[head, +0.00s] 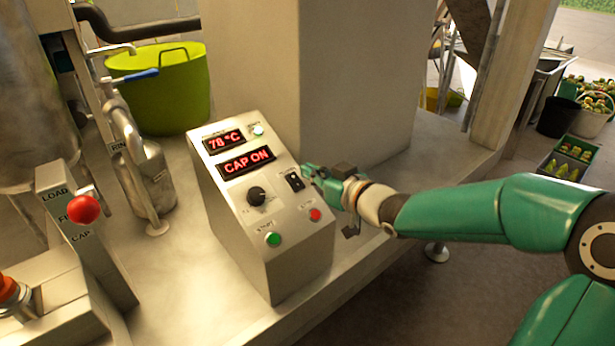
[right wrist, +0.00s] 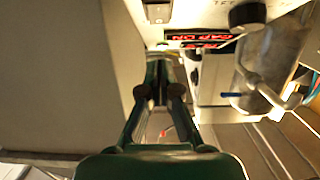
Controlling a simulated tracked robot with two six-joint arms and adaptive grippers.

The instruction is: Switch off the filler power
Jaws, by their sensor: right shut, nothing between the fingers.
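The filler's grey control box (head: 270,260) stands on the pale deck in the middle of the head view. Its red displays read "78 °C" and "CAP ON" (head: 246,162), and a small lamp (head: 258,130) above them is lit. A black rocker switch (head: 295,181) sits on the panel's right side; it also shows at the top of the right wrist view (right wrist: 158,11). I cannot tell which side is pressed. My right gripper (head: 308,172) is shut and empty, just right of the switch; contact is unclear. My left gripper is not in view.
A black knob (head: 256,196), green button (head: 273,239) and red button (head: 315,214) are near the switch. A red-ball lever (head: 84,209) stands left, with a steel canister (head: 150,180) behind. A large pale column (head: 365,70) rises behind the box.

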